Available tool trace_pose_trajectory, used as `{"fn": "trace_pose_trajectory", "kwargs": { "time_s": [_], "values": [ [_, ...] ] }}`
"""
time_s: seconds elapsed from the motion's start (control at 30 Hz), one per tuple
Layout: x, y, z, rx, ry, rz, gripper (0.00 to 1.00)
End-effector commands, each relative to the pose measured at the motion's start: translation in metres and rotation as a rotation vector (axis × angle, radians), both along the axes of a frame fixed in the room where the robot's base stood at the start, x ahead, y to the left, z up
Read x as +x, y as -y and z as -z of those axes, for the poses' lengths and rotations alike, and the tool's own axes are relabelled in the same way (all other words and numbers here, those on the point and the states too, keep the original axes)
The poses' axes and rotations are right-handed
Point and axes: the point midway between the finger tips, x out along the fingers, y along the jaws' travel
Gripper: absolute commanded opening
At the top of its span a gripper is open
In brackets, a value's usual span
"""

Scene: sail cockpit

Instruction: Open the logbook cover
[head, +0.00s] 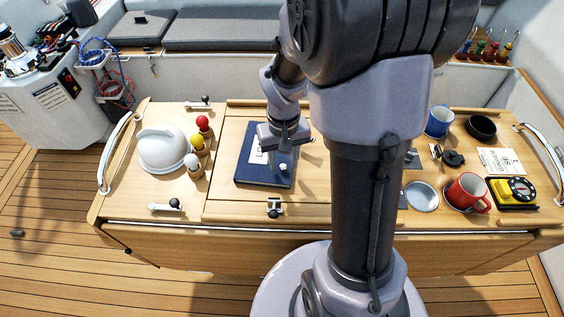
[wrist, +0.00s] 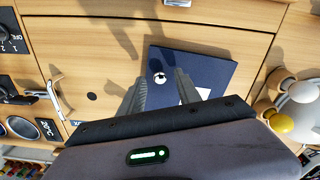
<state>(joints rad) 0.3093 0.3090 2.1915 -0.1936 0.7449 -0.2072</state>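The dark blue logbook (head: 262,182) lies flat and shut on the wooden table, left of centre in the head view. Part of a white label shows on its cover. In the wrist view the logbook (wrist: 212,66) has a small pale knob (wrist: 159,77) near one edge of the cover. My gripper (head: 278,150) is over the logbook and hides part of it. In the wrist view the fingers of my gripper (wrist: 161,88) stand apart, with the knob seen between them. I cannot tell the height of the fingertips above the cover.
A white domed object (head: 162,150) and red, yellow and white knobbed pegs (head: 203,123) stand left of the logbook. A latch (head: 275,207) sits in front. On the right are a red mug (head: 466,190), a blue mug (head: 438,122) and a yellow meter (head: 512,192).

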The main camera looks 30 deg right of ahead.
Motion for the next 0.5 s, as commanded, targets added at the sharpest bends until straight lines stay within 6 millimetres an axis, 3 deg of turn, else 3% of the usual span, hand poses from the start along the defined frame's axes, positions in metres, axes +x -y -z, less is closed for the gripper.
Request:
{"fn": "trace_pose_trajectory", "kwargs": {
  "time_s": [0.33, 0.5],
  "values": [
    [-0.0001, -0.0001, 0.0051, 0.000, 0.000, 0.000, 0.40],
    [0.0000, -0.0001, 0.0050, 0.000, 0.000, 0.000, 0.07]
  ]
}}
